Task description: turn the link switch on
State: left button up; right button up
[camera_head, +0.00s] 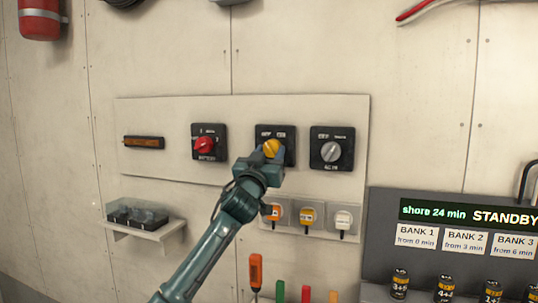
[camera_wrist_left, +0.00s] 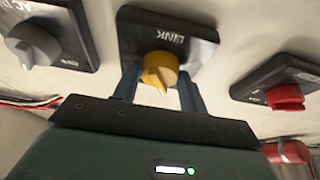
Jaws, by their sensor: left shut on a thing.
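The link switch is a black square plate (camera_head: 289,137) with a yellow knob (camera_head: 271,147), in the middle of the wall panel. In the left wrist view its plate (camera_wrist_left: 190,42) reads LINK upside down, and its yellow knob (camera_wrist_left: 158,70) has its narrow end toward the bottom of that picture. My left gripper (camera_head: 271,154) reaches it from below. In the left wrist view my left gripper's fingers (camera_wrist_left: 158,90) stand on either side of the knob, shut on it. The gripper hides the lower part of the switch in the head view. My right gripper is not in view.
A red-knob switch (camera_head: 205,146) sits left of the link switch and a grey-knob AC switch (camera_head: 331,150) close at its right. A small shelf (camera_head: 146,228) juts out lower left. A display (camera_head: 468,214) reads STANDBY at right.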

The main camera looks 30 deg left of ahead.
pick_arm(q)
jog(key=shift+c, duration=1.2)
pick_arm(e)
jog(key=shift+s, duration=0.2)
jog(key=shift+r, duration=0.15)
pick_arm(q)
jog(key=shift+r+m+h+p, duration=0.1)
jog(key=shift+m+h+p, duration=0.3)
jog(key=shift+m+p, duration=0.4)
jog(key=m+h+p, duration=0.1)
jog(key=m, duration=0.1)
jog(key=shift+a+m, duration=0.15)
jog(key=shift+m, duration=0.15)
jog(key=shift+a+m+h, duration=0.1)
jog(key=shift+m+h, duration=0.7)
jog(key=shift+m, duration=1.1)
jog(key=m+h, duration=0.1)
jog(key=m, duration=0.1)
jog(key=m+g+h, duration=0.1)
jog(key=m, duration=0.2)
jog(key=shift+s+a+r+h, duration=0.1)
jog(key=shift+a+h, duration=0.05)
jog(key=shift+h, duration=0.15)
jog(key=shift+m+g+h, duration=0.5)
jog(key=shift+m+h, duration=0.1)
jog(key=shift+m, duration=0.9)
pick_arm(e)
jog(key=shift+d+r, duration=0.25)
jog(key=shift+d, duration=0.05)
